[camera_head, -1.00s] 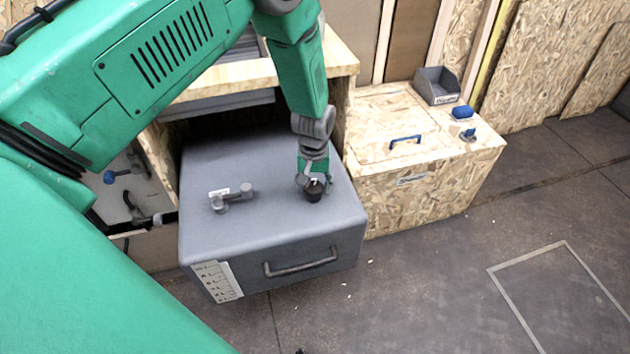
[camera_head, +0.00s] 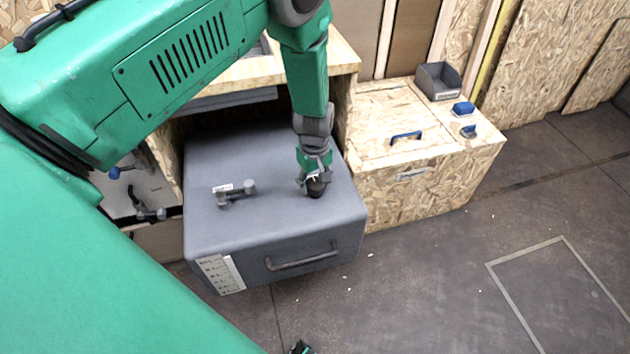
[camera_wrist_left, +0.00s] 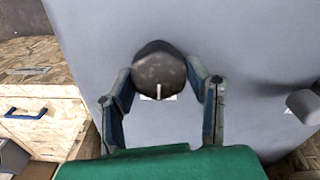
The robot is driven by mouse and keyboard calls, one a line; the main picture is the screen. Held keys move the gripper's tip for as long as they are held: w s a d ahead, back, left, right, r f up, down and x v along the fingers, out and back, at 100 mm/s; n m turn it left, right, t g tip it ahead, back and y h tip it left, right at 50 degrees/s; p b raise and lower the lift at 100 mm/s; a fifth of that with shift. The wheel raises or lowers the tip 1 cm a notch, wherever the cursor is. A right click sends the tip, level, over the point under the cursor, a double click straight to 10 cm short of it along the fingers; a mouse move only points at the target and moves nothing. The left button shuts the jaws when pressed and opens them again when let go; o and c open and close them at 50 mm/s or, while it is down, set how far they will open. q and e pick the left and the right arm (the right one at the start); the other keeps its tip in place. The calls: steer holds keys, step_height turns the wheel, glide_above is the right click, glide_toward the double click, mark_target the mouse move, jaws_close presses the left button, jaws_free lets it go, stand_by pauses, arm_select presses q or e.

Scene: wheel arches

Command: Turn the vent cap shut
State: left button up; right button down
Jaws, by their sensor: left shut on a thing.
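The vent cap (camera_head: 316,187) is a round dark knob on top of a grey box (camera_head: 235,250). My left gripper (camera_head: 312,180) reaches down to it from above and is shut on it. In the left wrist view the cap (camera_wrist_left: 158,70) sits between the two fingers of the gripper (camera_wrist_left: 160,84), one finger on each side. A pale mark on the cap's face points toward a white label at its edge, toward the gripper's palm.
A grey lever handle (camera_head: 236,192) stands on the box top, left of the cap. A bar handle (camera_head: 300,258) is on the box front. A chipboard chest (camera_head: 425,195) with blue handles and a grey bin (camera_head: 438,82) stands to the right. The floor at right is clear.

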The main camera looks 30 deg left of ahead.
mark_target(315, 181)
arm_select(q)
steer(key=shift+w, duration=0.15)
steer(key=o, duration=1.1)
steer(key=shift+o, duration=0.2)
step_height(315, 181, up, 12)
